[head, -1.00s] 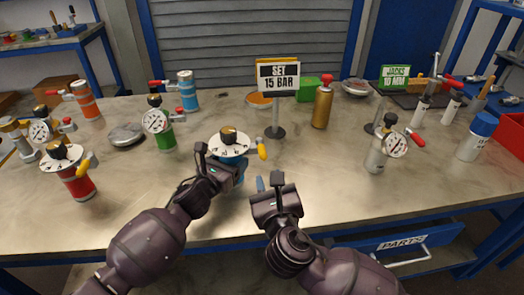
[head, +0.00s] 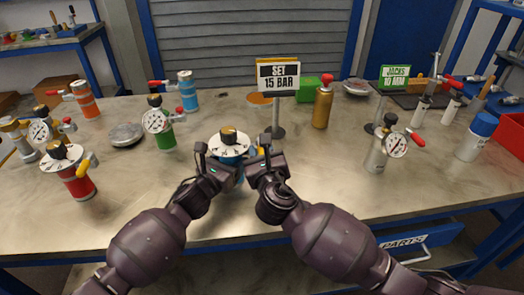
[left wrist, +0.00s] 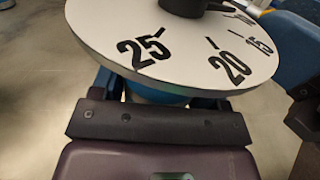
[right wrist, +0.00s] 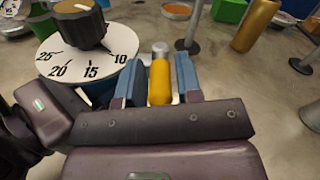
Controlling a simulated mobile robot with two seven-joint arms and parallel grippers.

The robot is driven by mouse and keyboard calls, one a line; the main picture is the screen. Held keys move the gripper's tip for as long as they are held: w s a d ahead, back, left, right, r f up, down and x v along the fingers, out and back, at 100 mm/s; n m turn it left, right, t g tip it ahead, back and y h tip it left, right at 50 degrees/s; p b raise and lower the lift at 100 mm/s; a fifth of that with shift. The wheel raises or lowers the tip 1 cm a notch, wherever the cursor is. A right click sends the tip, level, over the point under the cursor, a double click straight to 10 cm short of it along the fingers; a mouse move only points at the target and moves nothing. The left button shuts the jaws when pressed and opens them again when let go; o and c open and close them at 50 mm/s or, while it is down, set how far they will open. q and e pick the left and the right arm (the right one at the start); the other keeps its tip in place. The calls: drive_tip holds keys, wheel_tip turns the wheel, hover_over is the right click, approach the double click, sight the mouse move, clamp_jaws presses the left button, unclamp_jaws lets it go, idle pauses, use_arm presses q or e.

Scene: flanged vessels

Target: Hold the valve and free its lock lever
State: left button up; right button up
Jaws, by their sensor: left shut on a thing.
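The valve is a blue vessel with a white numbered dial (head: 228,146) and a black knob with a tan top. Its body shows blue under the dial in the left wrist view (left wrist: 155,95). My left gripper (head: 222,168) is shut on the valve body below the dial. The yellow lock lever (right wrist: 160,82) sticks out from the valve's side, right of the dial. My right gripper (right wrist: 160,85) has one finger on each side of the lever, with narrow gaps. In the head view the right gripper (head: 263,160) mostly hides the lever.
A "SET 15 BAR" sign (head: 278,77) stands behind the valve. A red vessel with a dial (head: 78,185) and a green gauge vessel (head: 162,135) are to the left. A silver gauge vessel (head: 377,155) is to the right. The front bench surface is mostly clear.

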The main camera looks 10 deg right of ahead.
drive_tip(key=shift+c, duration=0.3)
clamp_jaws()
drive_tip(key=w+d+n+g+y, duration=0.2)
drive_tip(key=n+g+y, duration=0.6)
drive_tip(key=n+g, duration=0.1)
drive_tip(key=w+d+n+g+y, duration=0.2)
drive_tip(key=n+g+y, duration=0.6)
drive_tip(key=g+y, duration=0.1)
drive_tip(key=shift+w+d+n, duration=0.25)
drive_tip(key=shift+w+n, duration=0.15)
drive_tip(key=shift+g, duration=0.5)
drive_tip(key=shift+o, duration=0.3)
unclamp_jaws()
